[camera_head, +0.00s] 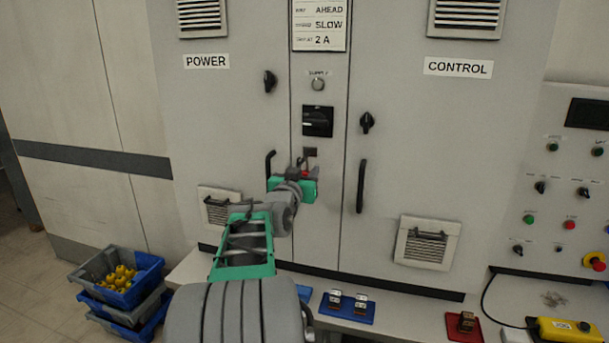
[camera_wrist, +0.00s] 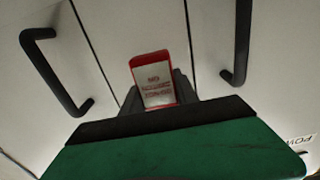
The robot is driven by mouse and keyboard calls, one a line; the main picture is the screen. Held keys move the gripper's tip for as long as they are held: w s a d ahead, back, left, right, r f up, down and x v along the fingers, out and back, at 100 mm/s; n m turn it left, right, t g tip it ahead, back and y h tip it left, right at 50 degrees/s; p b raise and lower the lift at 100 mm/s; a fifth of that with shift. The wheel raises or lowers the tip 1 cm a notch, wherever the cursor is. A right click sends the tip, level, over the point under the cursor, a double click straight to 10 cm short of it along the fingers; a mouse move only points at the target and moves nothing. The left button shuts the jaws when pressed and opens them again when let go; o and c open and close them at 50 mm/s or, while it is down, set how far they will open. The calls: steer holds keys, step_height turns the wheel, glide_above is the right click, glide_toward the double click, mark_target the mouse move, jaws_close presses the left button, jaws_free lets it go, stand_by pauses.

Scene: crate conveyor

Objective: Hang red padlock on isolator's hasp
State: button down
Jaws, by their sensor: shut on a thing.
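The red padlock (camera_wrist: 152,82) is held between the fingers of my gripper (camera_wrist: 156,98). Its white label with printed text faces the wrist camera. In the head view a small bit of red (camera_head: 305,174) shows at my gripper (camera_head: 308,172). The isolator (camera_head: 317,121) is a black rotary switch on the narrow middle panel of the cabinet. A small dark fitting (camera_head: 310,152), perhaps the hasp, is just below it. My gripper is just below this fitting. The padlock's shackle is hard to make out, and I cannot tell whether it touches the hasp.
Black door handles (camera_head: 361,186) flank the middle panel. A ledge below holds a blue tray with padlocks (camera_head: 346,307), a red block (camera_head: 465,325) and a yellow pendant (camera_head: 570,329). Stacked crates (camera_head: 121,277) stand on the floor at left.

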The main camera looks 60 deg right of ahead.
stand_by(0.4)
steer(key=c, duration=0.9)
jaws_free()
steer(key=shift+o, duration=0.2)
